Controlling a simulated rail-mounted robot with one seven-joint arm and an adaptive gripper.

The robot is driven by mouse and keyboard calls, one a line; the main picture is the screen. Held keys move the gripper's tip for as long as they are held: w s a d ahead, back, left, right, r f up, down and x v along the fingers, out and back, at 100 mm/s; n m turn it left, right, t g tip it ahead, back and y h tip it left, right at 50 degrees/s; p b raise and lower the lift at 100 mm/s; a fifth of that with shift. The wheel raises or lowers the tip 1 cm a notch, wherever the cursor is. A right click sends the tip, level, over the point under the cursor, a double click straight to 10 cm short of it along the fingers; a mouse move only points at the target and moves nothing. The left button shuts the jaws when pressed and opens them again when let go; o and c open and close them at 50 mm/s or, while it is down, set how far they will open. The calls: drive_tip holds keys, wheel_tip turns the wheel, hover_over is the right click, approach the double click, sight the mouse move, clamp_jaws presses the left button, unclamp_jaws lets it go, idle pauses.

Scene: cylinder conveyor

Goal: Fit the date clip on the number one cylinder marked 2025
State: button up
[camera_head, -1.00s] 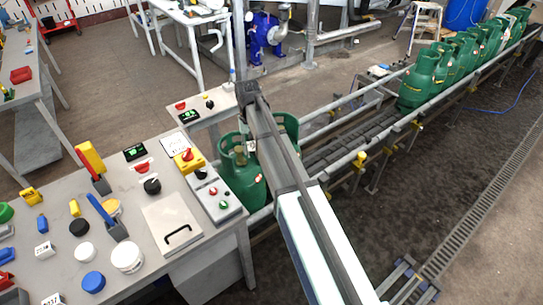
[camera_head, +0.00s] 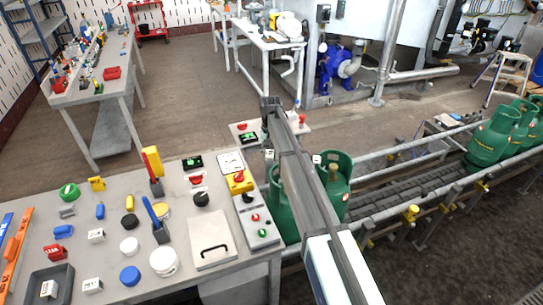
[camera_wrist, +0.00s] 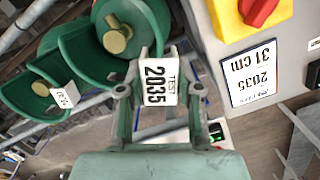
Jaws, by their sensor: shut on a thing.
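My gripper (camera_wrist: 159,98) is shut on a white date clip (camera_wrist: 158,83) printed "TEST 2035". In the head view the clip (camera_head: 268,154) shows small at the end of my arm, by the near green cylinder (camera_head: 283,218). In the wrist view this cylinder (camera_wrist: 150,12) shows its collar and brass valve just beyond the clip. Whether the clip touches it I cannot tell. The second green cylinder (camera_head: 338,190) carries a white tag (camera_wrist: 66,95), its print too small to read surely. My arm hides part of both cylinders in the head view.
A control box with a red switch on yellow (camera_head: 240,182) stands beside the cylinders. Its card (camera_wrist: 253,73) reads "2035" and "31 cm". The bench (camera_head: 120,190) holds caps, loose clips and tools. The conveyor (camera_head: 400,190) has a bare stretch before several more cylinders.

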drive_tip(key=shift+f+b, duration=1.05)
drive_tip(key=shift+f, duration=1.9)
drive_tip(key=shift+f+b, duration=0.8)
drive_tip(key=shift+f, duration=1.5)
drive_tip(key=o, duration=1)
drive_tip(key=shift+r, duration=0.1)
drive_tip(key=r, duration=0.4)
drive_tip(key=w+r, duration=0.1)
drive_tip(key=r, duration=0.6)
drive_tip(key=shift+w+r, duration=0.2)
drive_tip(key=shift+r, duration=0.2)
